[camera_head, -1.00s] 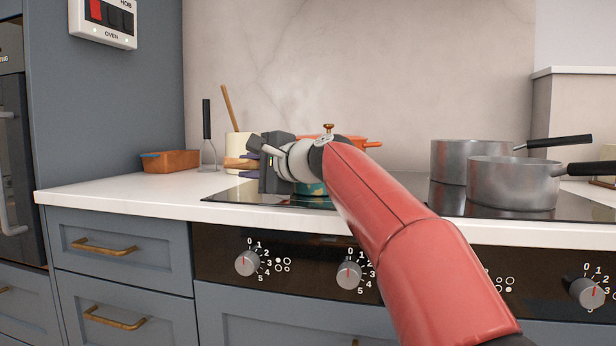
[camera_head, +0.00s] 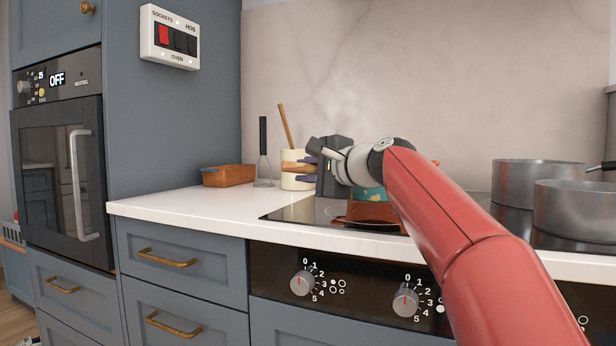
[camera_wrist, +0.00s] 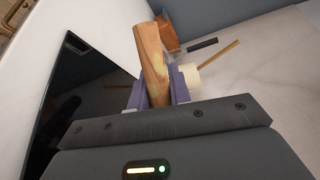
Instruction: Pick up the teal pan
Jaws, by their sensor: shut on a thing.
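My gripper (camera_head: 310,167) is shut on a wooden handle, which shows between its purple fingers in the wrist view (camera_wrist: 157,88). In the head view a small teal part of the pan (camera_head: 373,195) shows below my wrist, over the left side of the hob. Most of the pan is hidden behind my gripper and arm. A brown-orange shape shows on the dark glass just below the teal part; it looks like a reflection. The pan's body is not visible in the wrist view.
Two grey saucepans (camera_head: 535,182) (camera_head: 580,212) stand on the right of the hob. A cream utensil pot (camera_head: 297,180), a whisk or spatula (camera_head: 263,160) and an orange-brown dish (camera_head: 229,175) stand at the back left. The white counter (camera_head: 190,205) is clear at front left.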

